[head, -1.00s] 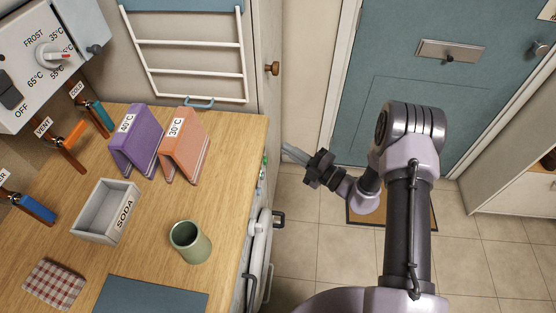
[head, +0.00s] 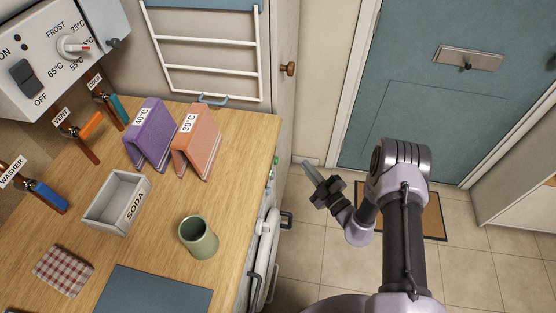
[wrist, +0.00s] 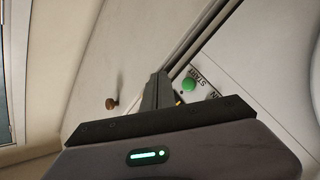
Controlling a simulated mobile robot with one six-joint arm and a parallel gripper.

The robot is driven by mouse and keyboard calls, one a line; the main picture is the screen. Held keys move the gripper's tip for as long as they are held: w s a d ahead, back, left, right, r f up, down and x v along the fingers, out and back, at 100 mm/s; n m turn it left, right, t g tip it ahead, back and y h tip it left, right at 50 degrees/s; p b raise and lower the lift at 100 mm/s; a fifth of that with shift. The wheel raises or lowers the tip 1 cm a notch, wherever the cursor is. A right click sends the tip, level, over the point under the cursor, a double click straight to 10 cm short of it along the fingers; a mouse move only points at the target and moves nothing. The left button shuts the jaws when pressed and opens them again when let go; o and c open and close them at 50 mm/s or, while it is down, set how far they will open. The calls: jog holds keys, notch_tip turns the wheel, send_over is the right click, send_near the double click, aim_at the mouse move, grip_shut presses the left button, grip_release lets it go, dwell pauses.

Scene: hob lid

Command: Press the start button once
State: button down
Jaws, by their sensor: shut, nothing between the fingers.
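The start button (wrist: 188,85) is a round green knob beside a START label (wrist: 205,78), on a light panel in the wrist view. In the head view a small green spot at the counter's front edge (head: 276,160) appears to be it. My gripper (head: 308,166) is shut and empty, out in front of the counter to the right of that green spot, apart from it. In the wrist view my shut fingers (wrist: 160,78) are just left of the button in the picture. A gap to the button cannot be judged there. My gripper's body hides the lower panel.
On the wooden worktop (head: 100,240) stand a green cup (head: 198,238), a SODA box (head: 117,202) and purple and orange stands. A wooden knob (wrist: 112,103) is on the cabinet. The floor beside the counter is clear.

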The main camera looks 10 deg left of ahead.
aim_at(276, 161)
jog(key=shift+w+a, duration=0.1)
jog(key=shift+a, duration=2.8)
jog(key=shift+a, duration=0.15)
jog(key=shift+a, duration=0.3)
